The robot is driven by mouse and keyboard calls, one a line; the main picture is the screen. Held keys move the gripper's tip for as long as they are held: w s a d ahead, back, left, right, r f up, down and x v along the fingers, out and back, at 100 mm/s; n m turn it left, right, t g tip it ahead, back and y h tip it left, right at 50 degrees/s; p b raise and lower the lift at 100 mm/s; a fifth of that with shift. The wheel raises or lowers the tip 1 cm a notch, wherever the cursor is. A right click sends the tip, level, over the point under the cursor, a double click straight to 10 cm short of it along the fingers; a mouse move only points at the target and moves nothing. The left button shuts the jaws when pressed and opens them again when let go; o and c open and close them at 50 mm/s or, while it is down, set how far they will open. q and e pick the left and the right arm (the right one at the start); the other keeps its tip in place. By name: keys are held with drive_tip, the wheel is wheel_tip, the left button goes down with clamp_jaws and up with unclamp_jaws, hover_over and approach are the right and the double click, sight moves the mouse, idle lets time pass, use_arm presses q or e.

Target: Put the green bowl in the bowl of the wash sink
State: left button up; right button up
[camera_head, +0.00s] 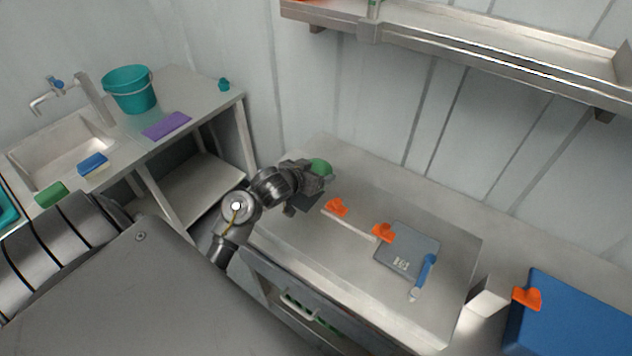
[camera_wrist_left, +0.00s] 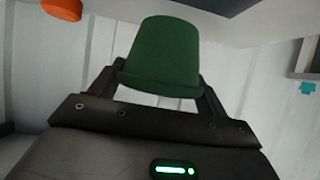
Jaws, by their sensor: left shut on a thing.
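The green bowl (camera_head: 320,167) is in my left gripper (camera_head: 317,178), by the back left corner of the work table. In the left wrist view the green bowl (camera_wrist_left: 160,55) sits between the two fingers, which are shut on its sides. The gripper hides part of it in the head view, and I cannot tell how high it is held. The wash sink (camera_head: 62,150) is at the far left, set in a steel counter, and its bowl looks empty. My right gripper is not in view.
A gap separates the counter from the work table, which bears orange pieces (camera_head: 383,233) and a grey plate (camera_head: 408,250).

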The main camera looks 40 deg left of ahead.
use_arm(q)
drive_tip(key=shift+w+f, duration=0.3)
drive_tip(key=shift+f, duration=1.55)
drive_tip(key=shift+f, duration=0.2)
drive_tip(key=o, duration=1)
drive_tip(key=shift+o, duration=0.2)
drive_tip(key=shift+r, duration=0.15)
